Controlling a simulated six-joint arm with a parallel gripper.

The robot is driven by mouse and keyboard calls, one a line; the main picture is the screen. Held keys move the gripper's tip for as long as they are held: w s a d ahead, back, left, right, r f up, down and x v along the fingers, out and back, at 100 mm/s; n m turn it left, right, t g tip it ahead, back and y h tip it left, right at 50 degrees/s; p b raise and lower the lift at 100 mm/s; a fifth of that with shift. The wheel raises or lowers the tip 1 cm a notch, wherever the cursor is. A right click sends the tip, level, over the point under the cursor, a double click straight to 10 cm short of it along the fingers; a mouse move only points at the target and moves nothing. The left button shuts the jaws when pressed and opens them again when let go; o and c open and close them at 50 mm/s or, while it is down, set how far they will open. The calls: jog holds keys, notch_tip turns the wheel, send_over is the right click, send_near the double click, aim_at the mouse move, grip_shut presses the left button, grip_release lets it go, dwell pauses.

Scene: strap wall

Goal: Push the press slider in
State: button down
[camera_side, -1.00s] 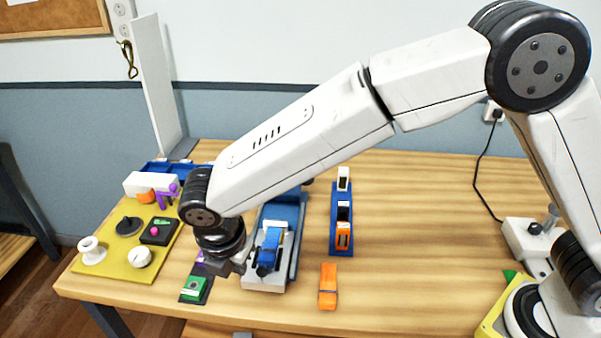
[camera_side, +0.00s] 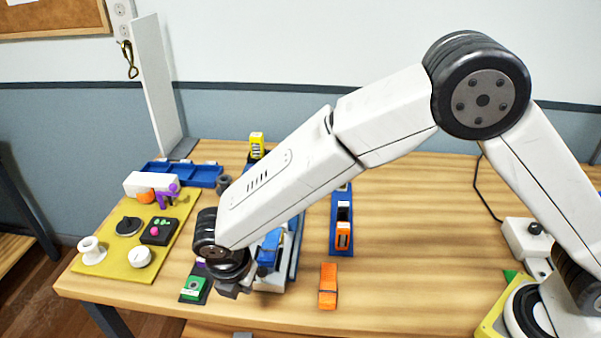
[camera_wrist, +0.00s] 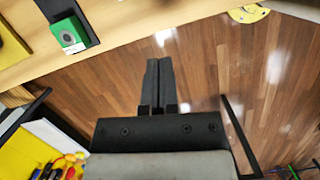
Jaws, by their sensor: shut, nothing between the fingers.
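A blue block (camera_side: 268,252) on a pale base (camera_side: 272,285) looks like the press slider, though I cannot be sure. In the side view it is partly hidden behind my arm. My gripper (camera_side: 229,291) is to the left of it and points down, apart from it as far as I can tell. In the wrist view my gripper (camera_wrist: 158,62) shows its two dark fingers shut together with nothing between them. The press is not clearly in the wrist view.
A green block (camera_side: 194,287) on a dark base stands near the table's front edge; it also shows in the wrist view (camera_wrist: 69,37). An orange block (camera_side: 328,286) lies to the right. A yellow board (camera_side: 108,262) with knobs is at left. Wooden floor (camera_wrist: 225,75) shows beyond the edge.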

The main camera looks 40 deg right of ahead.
jog(key=x, duration=0.3)
jog(key=shift+w+d+f, duration=0.2)
jog(key=shift+w+d, duration=0.35)
jog(key=shift+d, duration=0.3)
jog(key=shift+w+d+f, duration=0.15)
jog(key=shift+w+d, duration=0.35)
jog(key=shift+d, duration=0.25)
jog(key=w+d, duration=0.8)
jog(key=shift+w+d, duration=0.25)
